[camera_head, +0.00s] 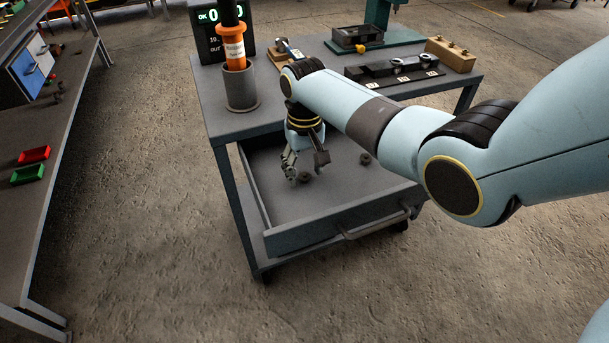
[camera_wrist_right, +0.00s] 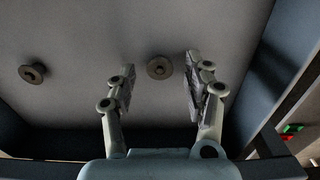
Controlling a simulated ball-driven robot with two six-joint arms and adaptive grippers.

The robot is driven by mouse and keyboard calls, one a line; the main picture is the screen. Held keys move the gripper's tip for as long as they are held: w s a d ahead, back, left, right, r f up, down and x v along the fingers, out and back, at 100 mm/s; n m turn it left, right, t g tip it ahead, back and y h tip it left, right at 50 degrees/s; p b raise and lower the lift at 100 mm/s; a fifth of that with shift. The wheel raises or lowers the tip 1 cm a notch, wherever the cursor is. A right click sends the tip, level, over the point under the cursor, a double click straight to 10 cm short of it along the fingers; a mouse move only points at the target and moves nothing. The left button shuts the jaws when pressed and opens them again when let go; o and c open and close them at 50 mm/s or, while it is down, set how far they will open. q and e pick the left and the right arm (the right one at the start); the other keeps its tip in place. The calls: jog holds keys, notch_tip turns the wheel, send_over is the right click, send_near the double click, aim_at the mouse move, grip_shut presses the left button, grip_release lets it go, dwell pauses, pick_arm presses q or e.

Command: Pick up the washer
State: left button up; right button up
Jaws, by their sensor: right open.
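Two small dark round parts lie on the floor of the open drawer (camera_head: 375,230), both washer-like discs with a smaller raised or darker middle. I cannot tell for sure which is the washer. One disc (camera_head: 304,176) is under my right gripper (camera_head: 306,164); in the right wrist view this disc (camera_wrist_right: 159,67) shows between the tips of the open fingers (camera_wrist_right: 158,78), with no visible grip on it. The other disc (camera_head: 365,159) lies apart, farther right in the head view; it also shows at the left in the right wrist view (camera_wrist_right: 33,72). My left gripper is out of view.
On the cart top (camera_head: 300,100) stand a grey cup (camera_head: 240,88) with an orange tool (camera_head: 234,50), a display (camera_head: 208,42), a black fixture (camera_head: 395,70) and a wooden block (camera_head: 450,54). A bench with red and green bins (camera_head: 33,155) is at left.

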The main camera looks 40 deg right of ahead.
jog(key=shift+f, duration=0.25)
dwell(0.4)
jog(key=c, duration=0.8)
